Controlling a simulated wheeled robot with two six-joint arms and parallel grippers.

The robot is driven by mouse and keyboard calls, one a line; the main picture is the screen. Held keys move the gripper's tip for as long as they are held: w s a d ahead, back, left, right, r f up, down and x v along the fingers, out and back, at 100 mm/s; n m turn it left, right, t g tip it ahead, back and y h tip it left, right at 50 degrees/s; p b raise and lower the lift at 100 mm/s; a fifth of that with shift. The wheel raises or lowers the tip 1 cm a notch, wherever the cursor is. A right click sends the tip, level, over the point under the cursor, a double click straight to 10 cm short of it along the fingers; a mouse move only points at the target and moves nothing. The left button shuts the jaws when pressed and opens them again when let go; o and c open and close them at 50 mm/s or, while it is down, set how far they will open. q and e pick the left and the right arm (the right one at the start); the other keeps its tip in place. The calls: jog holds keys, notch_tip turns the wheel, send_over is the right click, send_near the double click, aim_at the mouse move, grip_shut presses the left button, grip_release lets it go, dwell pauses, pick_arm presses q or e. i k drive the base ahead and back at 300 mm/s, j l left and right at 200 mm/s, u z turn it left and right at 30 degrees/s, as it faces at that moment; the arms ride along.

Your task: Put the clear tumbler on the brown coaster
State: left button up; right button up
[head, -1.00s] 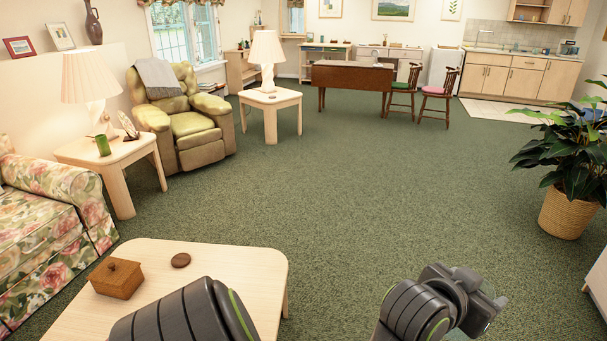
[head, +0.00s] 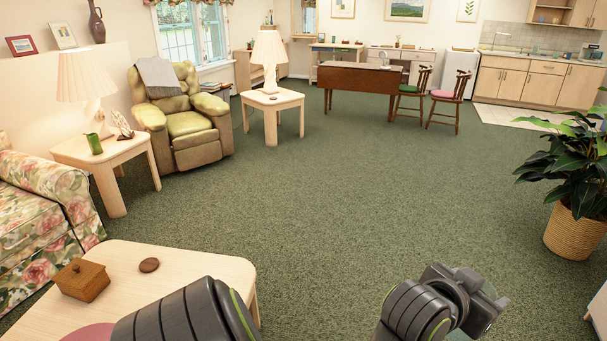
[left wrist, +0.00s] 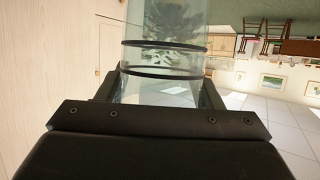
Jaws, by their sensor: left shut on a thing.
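The clear tumbler (left wrist: 163,60), see-through with two dark bands, is between the fingers of my left gripper (left wrist: 160,92) in the left wrist view. The gripper is shut on it. The brown coaster (head: 149,265), a small dark round disc, lies flat and bare on the pale wooden coffee table (head: 205,268) at the lower left of the head view. In that view my left arm covers the table's near right part.
A wooden lidded box (head: 82,281) stands left of the coaster. Part of a pink thing (head: 90,333) shows at the bottom edge. A floral sofa (head: 40,225) is left of the table. Green carpet (head: 350,190) lies open beyond; a potted plant (head: 575,230) stands right.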

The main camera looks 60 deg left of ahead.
aim_at(149, 264)
jog(key=i+j+u, duration=0.15)
jog(key=i+u, duration=0.6)
jog(key=u, duration=0.2)
jog(key=i+l+u, duration=0.1)
jog(key=i+u, duration=0.35)
jog(key=i+j+u, duration=0.15)
jog(key=i+u, duration=0.4)
jog(key=u, duration=0.2)
jog(key=i+u, duration=0.6)
jog(key=u, duration=0.2)
jog(key=i+j+u, duration=0.1)
jog(key=i+u, duration=0.2)
jog(key=i, duration=0.5)
